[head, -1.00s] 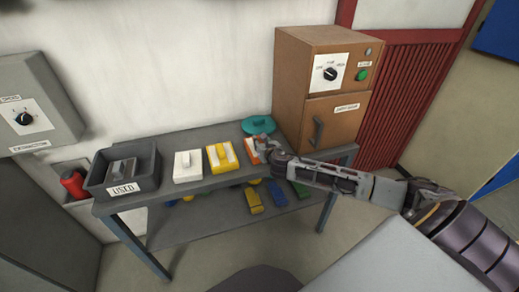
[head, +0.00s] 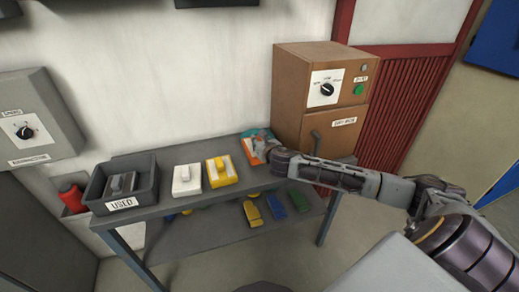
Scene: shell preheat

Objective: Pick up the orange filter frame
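The orange filter frame (head: 248,152) lies on the bench top, at the right end of a row of filter frames. Its right part is hidden by my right gripper (head: 264,146), which comes in from the right and is right over or against it. The fingers are small and blend with the frame, so I cannot tell whether they are open or closed on it. My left gripper is not in view.
A white frame (head: 186,180) and a yellow frame (head: 222,171) lie to the left. A grey bin (head: 147,197) marked USED stands further left. A brown oven (head: 300,95) stands close on the right. A teal piece (head: 256,132) shows behind the orange frame. The lower shelf (head: 190,238) holds several blocks.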

